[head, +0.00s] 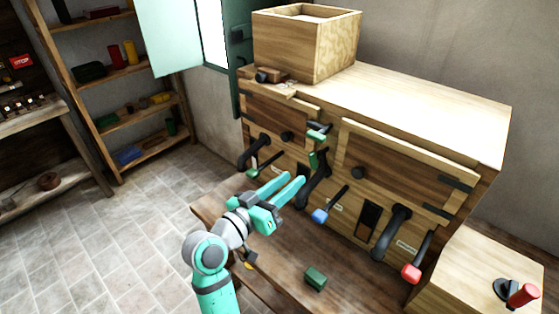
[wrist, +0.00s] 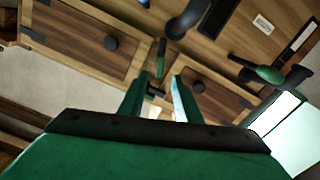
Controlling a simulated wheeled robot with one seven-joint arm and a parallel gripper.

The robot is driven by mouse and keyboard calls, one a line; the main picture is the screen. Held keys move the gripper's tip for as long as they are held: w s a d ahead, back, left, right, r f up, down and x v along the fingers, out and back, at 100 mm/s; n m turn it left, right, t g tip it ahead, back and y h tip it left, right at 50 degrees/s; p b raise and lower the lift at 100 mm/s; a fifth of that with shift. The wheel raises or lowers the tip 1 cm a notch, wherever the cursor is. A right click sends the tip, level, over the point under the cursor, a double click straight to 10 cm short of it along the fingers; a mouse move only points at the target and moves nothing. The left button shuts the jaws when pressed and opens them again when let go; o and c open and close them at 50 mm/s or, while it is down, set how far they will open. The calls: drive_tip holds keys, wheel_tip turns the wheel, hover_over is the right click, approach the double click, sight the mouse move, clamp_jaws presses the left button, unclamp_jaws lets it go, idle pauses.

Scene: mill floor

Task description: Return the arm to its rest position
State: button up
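My gripper (head: 294,178) is teal and reaches toward the front of the wooden cabinet (head: 430,95). Its two fingers are apart with nothing visible held between them. In the wrist view my gripper (wrist: 160,82) also shows a gap between the fingers, with a green-tipped lever (wrist: 161,55) beyond the gap. Whether the fingers touch the cabinet front cannot be told. My arm is stretched forward over the wooden bench (head: 285,270), bent at the elbow.
Black handles (head: 391,232), a blue-tipped lever (head: 320,215) and a red-tipped lever (head: 411,272) stick out from the cabinet. A green block (head: 315,278) lies on the bench. Shelves (head: 130,118) stand left; tiled floor (head: 110,235) is clear.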

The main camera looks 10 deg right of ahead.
drive_tip(key=s+a+f+n+t+y, duration=0.1)
drive_tip(key=s+a+f+n+y, duration=0.2)
drive_tip(key=f, duration=0.5)
drive_tip(key=s+a+f+n+t+y, duration=0.25)
drive_tip(key=s+f+y, duration=0.2)
drive_tip(key=f, duration=0.35)
drive_tip(key=s+a+f+n+t+y, duration=0.1)
drive_tip(key=s+a+f+n+y, duration=0.25)
drive_tip(key=f, duration=0.55)
drive_tip(key=s+a+f+y, duration=0.1)
drive_tip(key=s+f, duration=0.1)
drive_tip(key=s, duration=0.5)
drive_tip(key=s+a+f+y, duration=0.1)
drive_tip(key=s+f+y, duration=0.1)
drive_tip(key=s, duration=0.5)
drive_tip(key=s+r+m, duration=0.1)
drive_tip(key=s+r, duration=0.1)
drive_tip(key=s, duration=0.5)
drive_tip(key=s+a+r+m, duration=0.1)
drive_tip(key=s+r, duration=0.1)
drive_tip(key=s, duration=0.5)
drive_tip(key=shift+r, duration=0.25)
